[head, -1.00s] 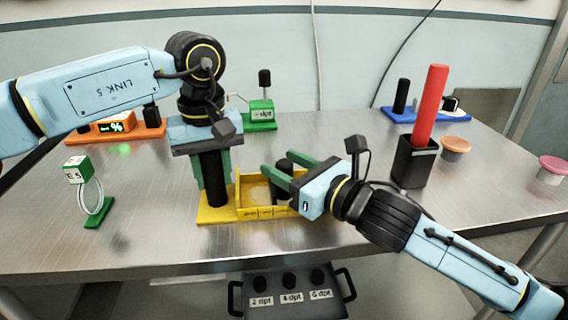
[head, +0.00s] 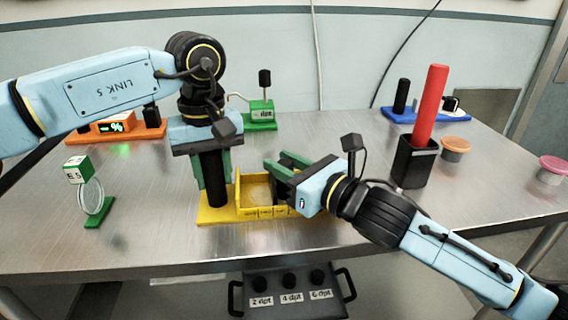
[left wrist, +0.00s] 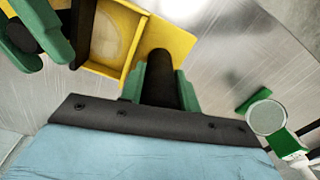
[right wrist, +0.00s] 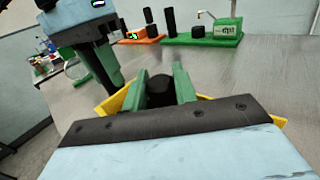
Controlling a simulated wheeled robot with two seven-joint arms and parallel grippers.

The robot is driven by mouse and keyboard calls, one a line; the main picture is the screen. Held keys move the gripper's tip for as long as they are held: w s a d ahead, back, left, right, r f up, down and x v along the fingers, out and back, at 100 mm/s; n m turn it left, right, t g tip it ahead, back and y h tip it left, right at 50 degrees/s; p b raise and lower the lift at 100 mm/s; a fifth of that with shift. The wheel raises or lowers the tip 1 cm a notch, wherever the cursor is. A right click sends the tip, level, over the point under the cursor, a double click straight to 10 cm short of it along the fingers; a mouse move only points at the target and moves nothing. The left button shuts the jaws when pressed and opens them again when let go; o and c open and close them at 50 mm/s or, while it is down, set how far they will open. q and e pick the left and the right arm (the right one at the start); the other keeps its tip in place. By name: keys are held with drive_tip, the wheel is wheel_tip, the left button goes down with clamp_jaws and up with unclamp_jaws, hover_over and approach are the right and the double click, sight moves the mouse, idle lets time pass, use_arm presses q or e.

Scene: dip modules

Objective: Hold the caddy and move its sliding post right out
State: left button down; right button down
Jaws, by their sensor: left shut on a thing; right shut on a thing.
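The yellow caddy (head: 225,213) stands on the table below my grippers. My left gripper (head: 211,172) points down and is shut on the upright black handle post (head: 214,190) at the caddy's left end. In the left wrist view the handle (left wrist: 163,72) shows between the green fingers. My right gripper (head: 287,166) reaches in from the right at the caddy's right part. It is shut on the black sliding post, which shows between its fingers in the right wrist view (right wrist: 160,92). The post's lower part is hidden.
A black holder (head: 414,162) with a red stick stands to the right, with small lidded cups beyond. A green stand with a lens (head: 92,197) is at the left. Orange, green and blue modules stand at the back. A grey handled tray (head: 292,292) is below the front edge.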

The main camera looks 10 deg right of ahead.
drive_tip(key=d, duration=0.7)
drive_tip(key=c, duration=1.1)
unclamp_jaws()
drive_tip(key=shift+v, duration=6)
drive_tip(key=shift+a, duration=0.1)
